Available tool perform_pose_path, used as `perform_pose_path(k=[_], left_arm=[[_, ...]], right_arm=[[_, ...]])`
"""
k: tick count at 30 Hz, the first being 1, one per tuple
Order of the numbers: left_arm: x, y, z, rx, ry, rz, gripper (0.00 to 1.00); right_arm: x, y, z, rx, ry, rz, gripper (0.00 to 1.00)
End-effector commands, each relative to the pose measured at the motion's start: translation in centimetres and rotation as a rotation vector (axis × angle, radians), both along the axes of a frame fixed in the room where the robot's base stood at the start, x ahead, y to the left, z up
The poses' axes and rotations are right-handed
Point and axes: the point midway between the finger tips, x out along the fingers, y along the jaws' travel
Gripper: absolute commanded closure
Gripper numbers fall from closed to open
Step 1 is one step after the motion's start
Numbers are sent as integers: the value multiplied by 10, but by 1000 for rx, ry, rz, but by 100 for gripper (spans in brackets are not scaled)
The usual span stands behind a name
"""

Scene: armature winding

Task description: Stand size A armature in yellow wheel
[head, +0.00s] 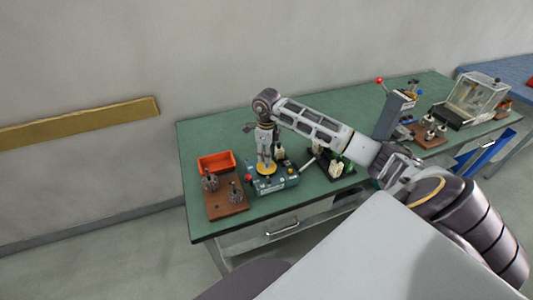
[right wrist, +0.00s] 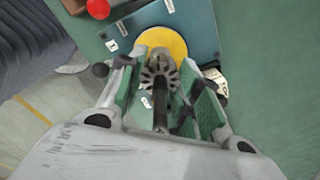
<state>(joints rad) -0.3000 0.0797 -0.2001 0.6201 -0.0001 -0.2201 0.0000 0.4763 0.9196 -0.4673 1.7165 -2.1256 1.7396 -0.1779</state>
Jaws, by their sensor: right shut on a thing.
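The yellow wheel (head: 266,169) sits on top of a teal machine box (head: 284,184) on the green table; the wheel also shows in the right wrist view (right wrist: 165,40). My right gripper (head: 265,158) points down right above the wheel. In the right wrist view its green-padded fingers (right wrist: 160,90) are shut on an armature (right wrist: 160,75), a shaft with a dark slotted core. The core overlaps the wheel in that view; whether it touches the wheel I cannot tell. My left gripper is not in view.
An orange bin (head: 216,163) and a brown board (head: 228,203) with armatures stand left of the machine. A lever press (head: 394,115) and a clear-covered box (head: 474,98) stand at the right. A red knob (right wrist: 98,8) is near the wheel. The table's back middle is clear.

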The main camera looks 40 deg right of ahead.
Motion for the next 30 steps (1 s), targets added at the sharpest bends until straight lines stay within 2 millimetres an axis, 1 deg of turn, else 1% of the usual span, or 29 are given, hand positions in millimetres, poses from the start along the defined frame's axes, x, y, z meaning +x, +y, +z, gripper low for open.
perform_pose_path(k=[30], left_arm=[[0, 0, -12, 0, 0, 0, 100]], right_arm=[[0, 0, -16, 1, -1, 0, 94]])
